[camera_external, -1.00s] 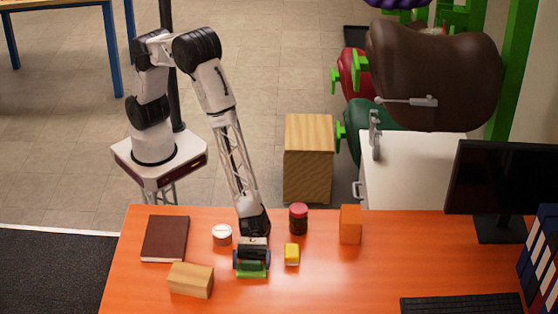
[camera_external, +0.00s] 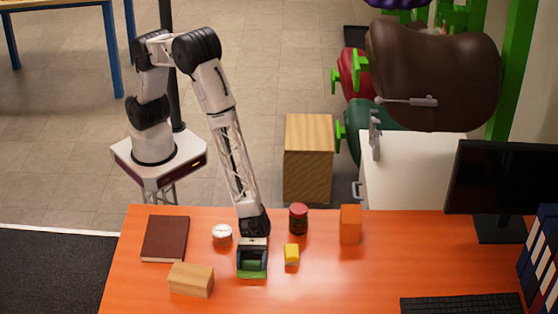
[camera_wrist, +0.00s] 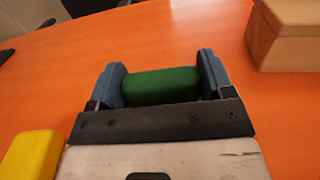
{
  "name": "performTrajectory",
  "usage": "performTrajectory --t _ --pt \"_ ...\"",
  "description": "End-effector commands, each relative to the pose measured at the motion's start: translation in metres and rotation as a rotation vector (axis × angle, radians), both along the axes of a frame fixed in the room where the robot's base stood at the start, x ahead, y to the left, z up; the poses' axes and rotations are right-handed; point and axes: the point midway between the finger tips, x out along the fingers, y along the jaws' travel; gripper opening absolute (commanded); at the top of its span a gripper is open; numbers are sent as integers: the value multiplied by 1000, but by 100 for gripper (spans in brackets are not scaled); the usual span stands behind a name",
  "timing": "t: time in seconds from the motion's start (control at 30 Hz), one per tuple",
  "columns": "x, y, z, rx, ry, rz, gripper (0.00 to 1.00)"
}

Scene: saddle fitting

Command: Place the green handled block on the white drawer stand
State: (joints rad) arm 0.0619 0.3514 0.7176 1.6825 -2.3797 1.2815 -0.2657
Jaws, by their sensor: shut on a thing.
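The green handled block (camera_external: 251,275) is at the front of the orange table, mostly hidden under my gripper (camera_external: 252,267). In the wrist view the green part (camera_wrist: 162,86) lies between the two blue-grey fingers of my gripper (camera_wrist: 161,80), which press on its two ends. My gripper is shut on it. I cannot tell whether the block touches the table. The white drawer stand (camera_external: 415,165) stands behind the table at the right, with a handle on its side and a grey clamp on its top.
A yellow block (camera_external: 292,255) is close to the right of my gripper. A white-lidded tin (camera_external: 222,234), red-lidded jar (camera_external: 298,219), orange box (camera_external: 350,224), wooden block (camera_external: 191,280) and brown book (camera_external: 165,238) surround it. A monitor (camera_external: 500,180) stands at the right; the table's middle right is clear.

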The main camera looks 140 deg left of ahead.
Motion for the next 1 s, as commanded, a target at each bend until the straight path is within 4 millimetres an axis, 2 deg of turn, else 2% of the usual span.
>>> performTrajectory --t 0.27,0.43,1.0 --pt "0 0 3 0 -1 0 45" --pt "0 0 12 0 -3 0 45" --pt "0 0 83 0 -1 0 45"
